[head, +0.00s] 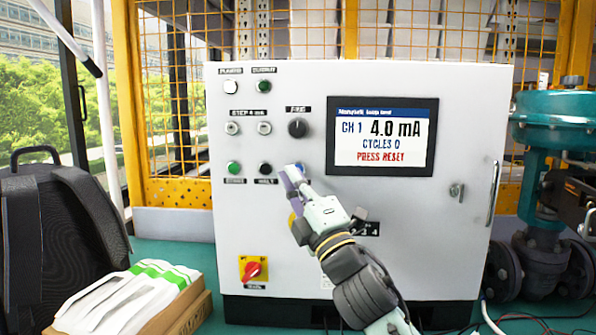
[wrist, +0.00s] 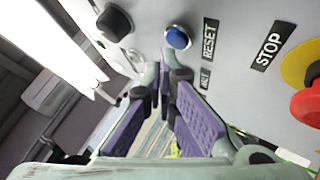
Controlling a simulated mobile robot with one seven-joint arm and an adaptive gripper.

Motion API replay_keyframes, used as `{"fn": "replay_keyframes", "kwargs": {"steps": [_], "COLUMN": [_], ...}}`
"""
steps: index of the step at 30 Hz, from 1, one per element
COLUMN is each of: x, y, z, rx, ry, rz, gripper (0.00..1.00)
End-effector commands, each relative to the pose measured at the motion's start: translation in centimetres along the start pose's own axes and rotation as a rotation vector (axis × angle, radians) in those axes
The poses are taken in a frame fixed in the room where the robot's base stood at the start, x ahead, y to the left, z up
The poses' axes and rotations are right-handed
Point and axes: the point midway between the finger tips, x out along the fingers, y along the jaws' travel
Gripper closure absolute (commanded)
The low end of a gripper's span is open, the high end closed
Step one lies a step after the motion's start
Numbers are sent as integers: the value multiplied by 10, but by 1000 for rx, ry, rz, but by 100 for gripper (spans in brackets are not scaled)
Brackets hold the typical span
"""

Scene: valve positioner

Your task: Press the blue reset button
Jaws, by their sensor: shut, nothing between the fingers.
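The blue reset button (wrist: 178,37) sits in a metal ring on the grey panel, left of its RESET label (wrist: 209,39) in the wrist view. In the head view only a bit of the blue button (head: 300,165) shows beside my fingertips. My gripper (head: 289,173) is shut and empty in front of the panel. In the wrist view the fingertips of my gripper (wrist: 165,78) lie just below the button in the picture, apart from it. I cannot tell the exact gap to the panel.
The display (head: 382,137) reads 4.0 mA, cycles 0, PRESS RESET. A black knob (head: 297,128) is above the button; a black button (head: 265,168) and a green button (head: 233,168) are to its left. A red stop button (wrist: 308,98) shows in the wrist view.

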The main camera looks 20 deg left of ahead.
Motion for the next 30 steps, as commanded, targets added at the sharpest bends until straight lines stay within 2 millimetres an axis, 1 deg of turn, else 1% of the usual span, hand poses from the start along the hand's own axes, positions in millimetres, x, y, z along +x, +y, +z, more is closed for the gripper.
{"fn": "replay_keyframes", "kwargs": {"steps": [3, 30], "x": [3, 8], "y": [-3, -6], "z": [2, 6], "rx": [0, 0], "ry": [0, 0], "rz": [0, 0], "gripper": [100, 100]}}
